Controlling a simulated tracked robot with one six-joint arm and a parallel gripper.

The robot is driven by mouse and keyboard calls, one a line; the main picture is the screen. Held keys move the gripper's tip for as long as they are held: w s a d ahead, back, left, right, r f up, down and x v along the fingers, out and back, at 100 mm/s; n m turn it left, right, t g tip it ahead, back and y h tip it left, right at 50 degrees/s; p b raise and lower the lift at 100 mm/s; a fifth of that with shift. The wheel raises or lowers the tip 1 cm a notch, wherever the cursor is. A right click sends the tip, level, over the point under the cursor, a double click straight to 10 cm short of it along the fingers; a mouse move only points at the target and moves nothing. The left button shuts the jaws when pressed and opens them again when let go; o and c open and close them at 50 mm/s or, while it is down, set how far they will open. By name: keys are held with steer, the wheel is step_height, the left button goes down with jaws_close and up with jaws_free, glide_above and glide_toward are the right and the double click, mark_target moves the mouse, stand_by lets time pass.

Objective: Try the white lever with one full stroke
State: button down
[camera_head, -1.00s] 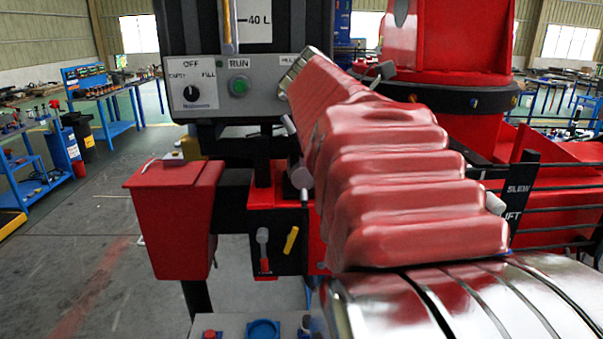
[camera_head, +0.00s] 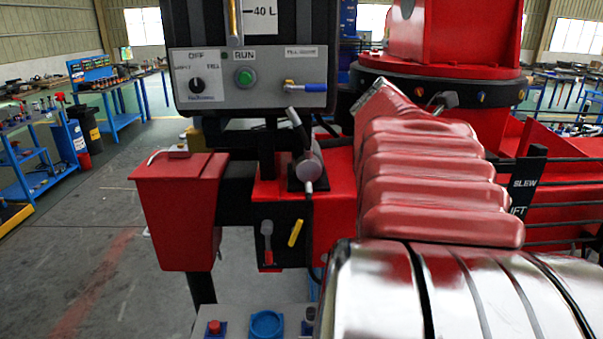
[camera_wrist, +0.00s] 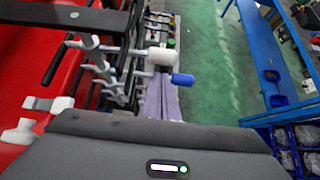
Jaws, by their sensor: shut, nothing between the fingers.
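The wrist view shows a bank of levers beside a red body. One lever has a white cylindrical knob (camera_wrist: 160,57), and a blue knob (camera_wrist: 182,80) sits just below and right of it. Other pale levers (camera_wrist: 88,43) stand to the left, so I cannot be sure which is the white lever. My gripper (camera_wrist: 165,135) shows as a dark grey body along the bottom edge, shut and empty.
In the head view a black plate marked SLEW (camera_head: 522,185) stands right of my arm. A grey panel (camera_head: 262,90) has a green RUN button and a blue-handled valve (camera_head: 305,87). A red bin (camera_head: 180,220) is at left. A blue bench (camera_wrist: 265,50) stands across green floor.

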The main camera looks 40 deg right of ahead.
mark_target(504, 194)
steer(key=shift+s+d+r, duration=0.15)
steer(key=shift+s+d, duration=0.3)
steer(key=shift+d, duration=0.05)
steer(key=shift+s, duration=0.1)
steer(key=shift+s+d+n+t+h, duration=0.4)
steer(key=shift+s+d+n, duration=0.2)
steer(key=shift+s+d, duration=0.4)
steer(key=shift+s+d+n+t+h, duration=0.35)
steer(key=shift+s+d+n, duration=0.35)
steer(key=shift+s, duration=0.35)
steer(key=shift+d, duration=0.1)
steer(key=shift+r, duration=0.1)
steer(key=shift+w+a+r, duration=0.2)
steer(key=shift+a+r, duration=0.05)
steer(key=shift+r, duration=0.05)
steer(key=v, duration=1.3)
